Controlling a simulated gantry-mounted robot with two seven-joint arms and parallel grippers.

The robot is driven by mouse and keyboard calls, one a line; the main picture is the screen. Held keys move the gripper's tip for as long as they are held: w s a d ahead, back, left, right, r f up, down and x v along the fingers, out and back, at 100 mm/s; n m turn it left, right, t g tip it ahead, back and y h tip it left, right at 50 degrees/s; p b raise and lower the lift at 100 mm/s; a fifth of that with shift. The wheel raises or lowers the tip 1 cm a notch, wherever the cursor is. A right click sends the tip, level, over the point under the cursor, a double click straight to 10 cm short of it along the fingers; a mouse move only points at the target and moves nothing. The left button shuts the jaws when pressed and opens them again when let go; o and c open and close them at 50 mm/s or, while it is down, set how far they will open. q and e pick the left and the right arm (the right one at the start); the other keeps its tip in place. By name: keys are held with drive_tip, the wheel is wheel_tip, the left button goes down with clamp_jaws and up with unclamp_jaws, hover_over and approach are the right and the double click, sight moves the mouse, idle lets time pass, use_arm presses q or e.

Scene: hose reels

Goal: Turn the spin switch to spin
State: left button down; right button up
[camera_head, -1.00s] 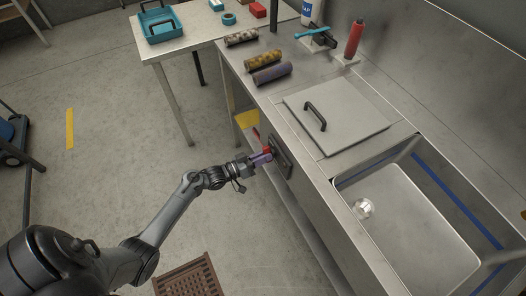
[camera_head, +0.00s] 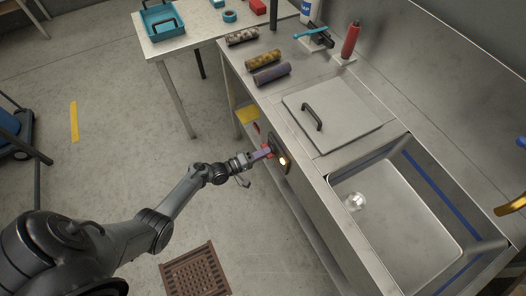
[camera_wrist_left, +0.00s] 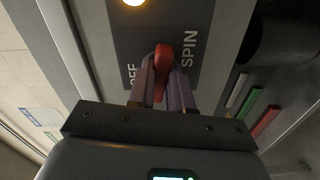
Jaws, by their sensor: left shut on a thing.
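The dark switch panel (camera_head: 287,152) is on the front of the steel counter, with a lit yellow lamp. In the left wrist view the panel (camera_wrist_left: 205,14) carries the lit lamp (camera_wrist_left: 133,2) and the words OFF and SPIN. The red spin switch (camera_wrist_left: 162,68) sits between those words. My left gripper (camera_head: 265,153) is at the panel; its purple fingers (camera_wrist_left: 162,85) are shut on the red switch, one on each side. The fingers hide part of the switch and the OFF label. My right gripper is not in view.
A steel sink (camera_head: 400,220) with a small clear object (camera_head: 355,201) in it is right of the panel. A lid with a black handle (camera_head: 312,117) and several rolls (camera_head: 265,58) lie on the counter.

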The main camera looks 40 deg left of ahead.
use_arm(q)
drive_tip(key=shift+n+p, duration=0.3)
drive_tip(key=shift+n, duration=0.7)
drive_tip(key=c, duration=1)
unclamp_jaws()
drive_tip(key=shift+c, duration=0.2)
drive_tip(key=p+v, duration=0.2)
drive_tip(key=v, duration=0.9)
drive_tip(key=shift+w+d, duration=0.1)
